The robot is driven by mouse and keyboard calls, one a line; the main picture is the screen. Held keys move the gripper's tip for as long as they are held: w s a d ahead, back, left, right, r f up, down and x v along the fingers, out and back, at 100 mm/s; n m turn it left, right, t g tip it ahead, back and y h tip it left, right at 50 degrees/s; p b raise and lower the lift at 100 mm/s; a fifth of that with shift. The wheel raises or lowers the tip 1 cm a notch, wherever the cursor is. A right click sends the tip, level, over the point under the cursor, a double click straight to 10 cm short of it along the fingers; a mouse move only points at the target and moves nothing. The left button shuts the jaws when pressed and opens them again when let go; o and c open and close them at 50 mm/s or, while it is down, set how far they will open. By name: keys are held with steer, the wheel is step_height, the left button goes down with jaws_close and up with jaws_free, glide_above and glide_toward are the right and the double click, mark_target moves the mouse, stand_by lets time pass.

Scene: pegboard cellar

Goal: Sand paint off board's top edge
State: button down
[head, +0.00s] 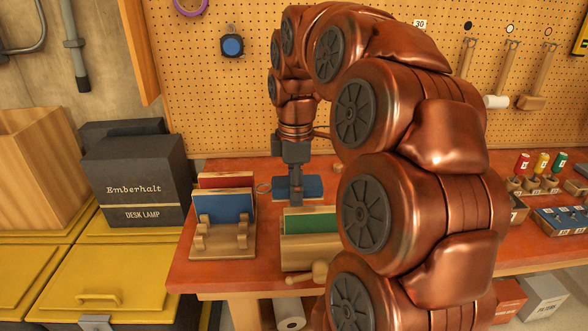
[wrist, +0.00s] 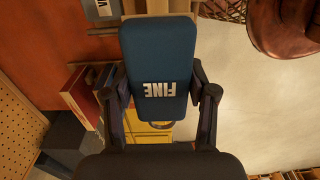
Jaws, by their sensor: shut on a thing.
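My gripper (head: 296,190) is shut on a blue sanding block (wrist: 158,75), one finger on each side. The block has "FINE" printed in white, upside down in the wrist view. In the head view the blue block (head: 313,186) shows behind the fingers, above the orange bench. A green board (head: 312,223) stands upright in a wooden holder (head: 305,255) just in front of the gripper. Its top edge looks pale; I cannot make out any paint on it. Block and board look apart, though the exact gap is unclear.
A wooden rack (head: 232,240) with a blue board (head: 222,206) and a red board (head: 226,180) stands left on the orange bench (head: 190,265). My arm covers the bench's middle right. Small bottles (head: 541,160) and blue blocks (head: 562,219) stand far right.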

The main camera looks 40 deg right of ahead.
steer(key=shift+r+p, duration=0.5)
steer(key=shift+r, duration=1.15)
steer(key=shift+a, duration=0.1)
